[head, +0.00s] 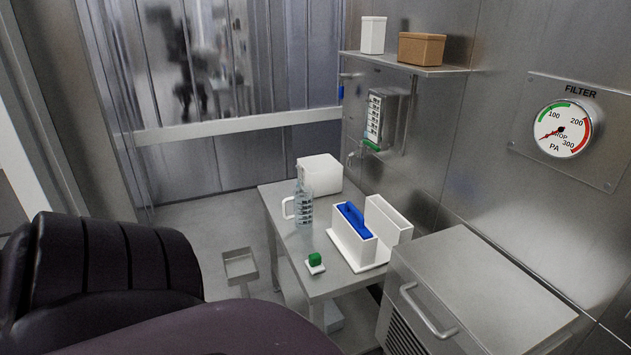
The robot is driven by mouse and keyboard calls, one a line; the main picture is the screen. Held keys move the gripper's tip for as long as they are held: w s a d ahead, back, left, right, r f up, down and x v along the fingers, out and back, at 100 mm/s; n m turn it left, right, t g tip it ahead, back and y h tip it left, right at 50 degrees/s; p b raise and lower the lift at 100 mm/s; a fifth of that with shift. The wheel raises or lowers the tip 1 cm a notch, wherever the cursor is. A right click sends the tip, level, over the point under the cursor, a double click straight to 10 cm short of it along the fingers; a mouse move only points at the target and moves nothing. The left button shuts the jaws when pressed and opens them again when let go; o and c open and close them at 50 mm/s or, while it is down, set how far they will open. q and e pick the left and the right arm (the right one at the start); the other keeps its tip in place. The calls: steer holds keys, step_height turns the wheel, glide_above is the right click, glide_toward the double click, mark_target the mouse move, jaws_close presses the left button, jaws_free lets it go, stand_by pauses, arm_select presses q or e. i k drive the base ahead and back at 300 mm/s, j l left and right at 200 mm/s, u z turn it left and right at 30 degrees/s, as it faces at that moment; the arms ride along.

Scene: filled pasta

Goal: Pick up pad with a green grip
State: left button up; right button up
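The pad with a green grip (315,262) lies near the front edge of the small steel table (318,280). Its green block sits on top of a flat white base. Nothing touches it. Behind it stand a clear jug with a handle (303,206) and a white holder (357,248) with a blue item (354,219) in it. Neither of my grippers is in view. Dark, rounded parts, which may be my own arm, fill the lower left and hide what lies behind them.
A white box (320,175) stands at the table's back. A steel cabinet with a handle (470,290) adjoins the table on the right. A small tray (240,266) is left of the table, low down. A wall shelf (410,66) holds two boxes.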

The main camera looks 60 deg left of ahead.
mark_target(314, 264)
steer(key=j, duration=0.6)
steer(key=k+j+z, duration=0.1)
steer(key=j, duration=1.05)
steer(key=k+z, duration=0.05)
